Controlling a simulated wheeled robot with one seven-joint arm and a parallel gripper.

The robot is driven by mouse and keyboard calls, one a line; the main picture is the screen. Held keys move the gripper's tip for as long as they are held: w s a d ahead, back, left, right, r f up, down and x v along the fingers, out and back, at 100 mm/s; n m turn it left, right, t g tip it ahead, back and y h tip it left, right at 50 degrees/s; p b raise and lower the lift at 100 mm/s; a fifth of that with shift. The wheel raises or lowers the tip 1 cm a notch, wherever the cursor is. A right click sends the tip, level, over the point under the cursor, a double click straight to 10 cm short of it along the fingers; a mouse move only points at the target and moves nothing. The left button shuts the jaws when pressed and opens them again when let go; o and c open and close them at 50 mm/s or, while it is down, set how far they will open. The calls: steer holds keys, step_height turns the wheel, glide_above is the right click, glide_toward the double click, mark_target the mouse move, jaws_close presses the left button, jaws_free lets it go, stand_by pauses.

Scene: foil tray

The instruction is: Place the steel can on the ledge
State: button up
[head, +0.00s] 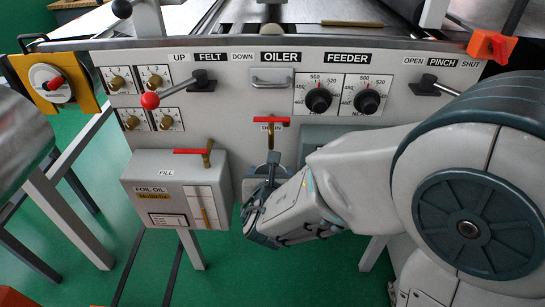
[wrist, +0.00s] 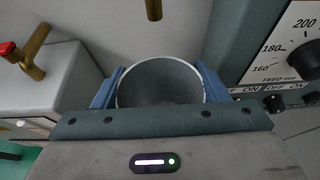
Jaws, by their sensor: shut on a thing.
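The steel can (wrist: 160,82) is a grey, round, open-topped can, and its rim and dark inside show in the wrist view. My gripper (wrist: 158,92) has its blue fingers closed on the can's two sides. In the head view, my gripper (head: 262,192) is low in front of the machine panel, below the DRAIN valve (head: 270,130), and it and my arm hide most of the can. The brass drain spout (wrist: 153,9) shows just beyond the can's rim in the wrist view. I cannot make out which surface is the ledge.
The FOIL OIL box (head: 165,187) with its red-handled FILL tap (head: 207,152) stands just left of my gripper. A grey-green box (head: 318,134) with FEED markings is on the right. The red-knobbed FELT lever (head: 150,100) juts out above. Green floor lies below.

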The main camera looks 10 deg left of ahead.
steer(key=shift+f+b+x, duration=0.25)
steer(key=shift+b+x, duration=0.05)
steer(key=shift+x, duration=1.45)
steer(key=shift+f+b+x, duration=0.25)
steer(key=shift+b+x, duration=0.05)
steer(key=shift+x, duration=1.4)
steer(key=shift+s, duration=0.2)
steer(key=shift+f, duration=0.2)
steer(key=o, duration=1.5)
steer(key=shift+r, duration=0.15)
